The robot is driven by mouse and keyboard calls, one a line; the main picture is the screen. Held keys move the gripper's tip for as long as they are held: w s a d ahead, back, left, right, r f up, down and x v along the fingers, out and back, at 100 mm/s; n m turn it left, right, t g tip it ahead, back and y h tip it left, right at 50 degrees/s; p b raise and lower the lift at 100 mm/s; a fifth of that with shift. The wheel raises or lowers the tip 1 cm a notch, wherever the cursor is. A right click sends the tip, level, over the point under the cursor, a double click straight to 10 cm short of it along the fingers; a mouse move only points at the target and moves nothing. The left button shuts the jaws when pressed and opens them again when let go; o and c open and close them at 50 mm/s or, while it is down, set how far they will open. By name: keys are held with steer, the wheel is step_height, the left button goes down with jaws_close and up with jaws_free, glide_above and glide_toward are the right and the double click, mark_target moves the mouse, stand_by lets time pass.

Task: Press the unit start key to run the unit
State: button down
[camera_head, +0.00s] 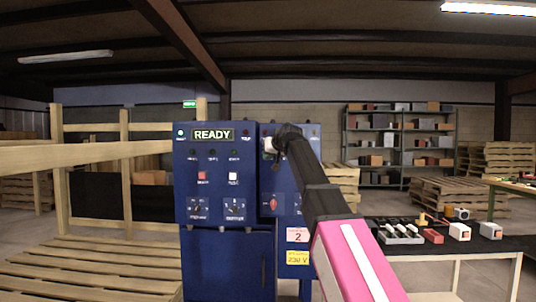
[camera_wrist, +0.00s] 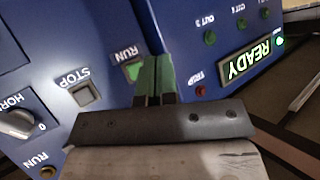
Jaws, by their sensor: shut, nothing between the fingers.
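A blue control cabinet (camera_head: 216,165) stands ahead with a lit READY display (camera_head: 213,134). The display also shows upside down in the wrist view (camera_wrist: 248,60). On the cabinet section to the right of it is a green key labelled RUN (camera_wrist: 133,70), with a grey key labelled STOP (camera_wrist: 84,95) beside it. My gripper (camera_head: 269,150) is at the upper part of that right section and hides part of it. In the wrist view my gripper (camera_wrist: 155,78) is shut and empty, its greenish fingertips right next to the RUN key. I cannot tell whether they touch it.
A rotary knob (camera_wrist: 16,123) sits past the STOP key. A red TRIP lamp (camera_wrist: 200,91) is near the fingers. A wooden rail (camera_head: 85,154) and pallets are at left. A dark table (camera_head: 400,247) with several small parts stands at right.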

steer(key=w, duration=0.6)
steer(key=shift+w, duration=0.25)
steer(key=shift+w+d, duration=0.1)
stand_by(1.7)
steer(key=shift+w, duration=0.3)
steer(key=shift+w, duration=0.55)
stand_by(0.8)
steer(key=shift+s, duration=0.95)
steer(key=s, duration=0.5)
stand_by(0.5)
